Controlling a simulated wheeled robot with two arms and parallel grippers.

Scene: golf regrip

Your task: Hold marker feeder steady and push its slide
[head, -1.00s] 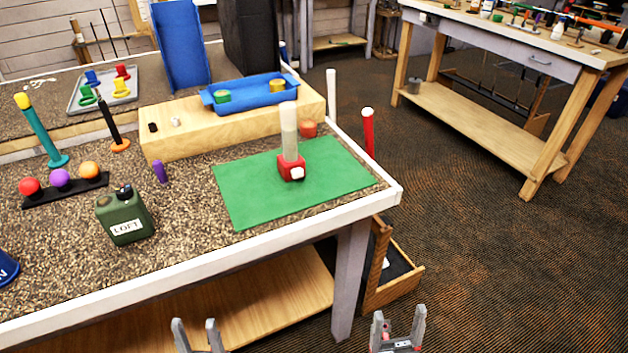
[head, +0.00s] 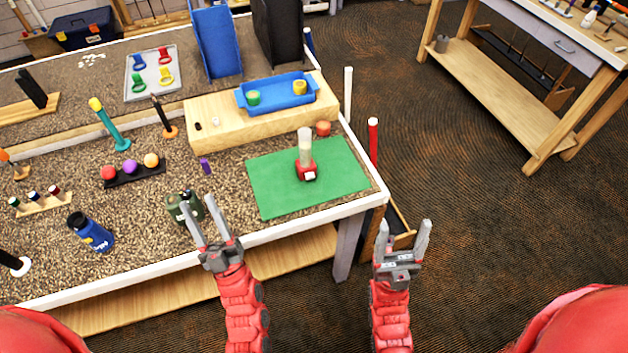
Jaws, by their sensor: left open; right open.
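The marker feeder has a red base (head: 306,173) with a white slide block (head: 309,176) at its front and a pale upright tube (head: 305,146) on top. It stands upright on a green mat (head: 268,196) at the table's right end. My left gripper (head: 206,220) is open and empty, left of the feeder and nearer to me, with its fingers partly in front of the green canister. My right gripper (head: 403,238) is open and empty, right of the feeder, off the table's front right corner. Neither gripper touches the feeder.
A green canister (head: 172,208) stands by my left gripper. Behind the mat are a wooden block (head: 235,128) with a blue tray (head: 275,101) and a reddish ball (head: 323,128). A red post (head: 372,140) rises beside the table's right edge. The mat around the feeder is mostly clear.

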